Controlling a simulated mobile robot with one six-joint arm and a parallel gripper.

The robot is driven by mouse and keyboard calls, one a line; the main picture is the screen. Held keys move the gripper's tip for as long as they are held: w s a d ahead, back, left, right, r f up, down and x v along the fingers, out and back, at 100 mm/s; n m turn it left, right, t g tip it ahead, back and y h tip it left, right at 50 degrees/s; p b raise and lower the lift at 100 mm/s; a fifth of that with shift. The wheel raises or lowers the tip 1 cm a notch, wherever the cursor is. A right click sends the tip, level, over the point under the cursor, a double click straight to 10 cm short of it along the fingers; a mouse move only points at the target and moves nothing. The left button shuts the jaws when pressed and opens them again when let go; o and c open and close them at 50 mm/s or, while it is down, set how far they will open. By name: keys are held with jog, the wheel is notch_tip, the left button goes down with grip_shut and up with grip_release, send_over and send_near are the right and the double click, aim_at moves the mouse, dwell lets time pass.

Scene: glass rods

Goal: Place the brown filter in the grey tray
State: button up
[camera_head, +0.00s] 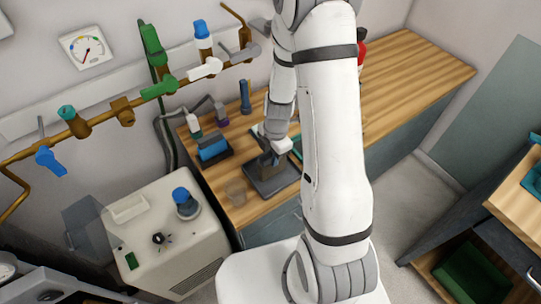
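The dark grey tray (268,188) lies on the wooden counter, left of my upright white arm. My gripper (270,160) points down just over the tray's back part. Its fingers are small and dark here, and I cannot tell whether they are open or shut. A dark grey block-like shape (265,167) shows at the fingers, over or on the tray; I cannot tell if it is part of my gripper or a separate thing. I cannot make out the brown filter; it may be hidden by my gripper or arm.
A blue item in a dark holder (213,150), small bottles (194,125) and a dark blue cylinder (245,97) stand behind the tray. A clear beaker (236,194) stands near the front edge. The wooden counter (415,75) is clear at right. A white machine (160,230) stands at left.

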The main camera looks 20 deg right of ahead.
jog(key=o, duration=0.4)
jog(key=shift+r, duration=0.1)
jog(key=shift+r+p, duration=0.15)
jog(key=shift+p, duration=0.2)
jog(key=shift+w+r, duration=0.1)
jog(key=shift+r, duration=0.15)
notch_tip(320, 180, up, 11)
jog(key=d+b, duration=0.1)
jog(key=b, duration=0.1)
jog(key=s+r+m+t, duration=0.1)
jog(key=s+r+m, duration=0.4)
jog(key=m, duration=0.2)
jog(key=s+a+r+m+t, duration=0.1)
jog(key=s+r+m, duration=0.3)
jog(key=m, duration=0.3)
jog(key=s+r+m+t+h, duration=0.1)
jog(key=s+r+m, duration=0.4)
jog(key=r+m, duration=0.1)
jog(key=shift+s+a+m+t, duration=0.25)
jog(key=shift+s+m+t, duration=0.15)
jog(key=shift+m, duration=0.4)
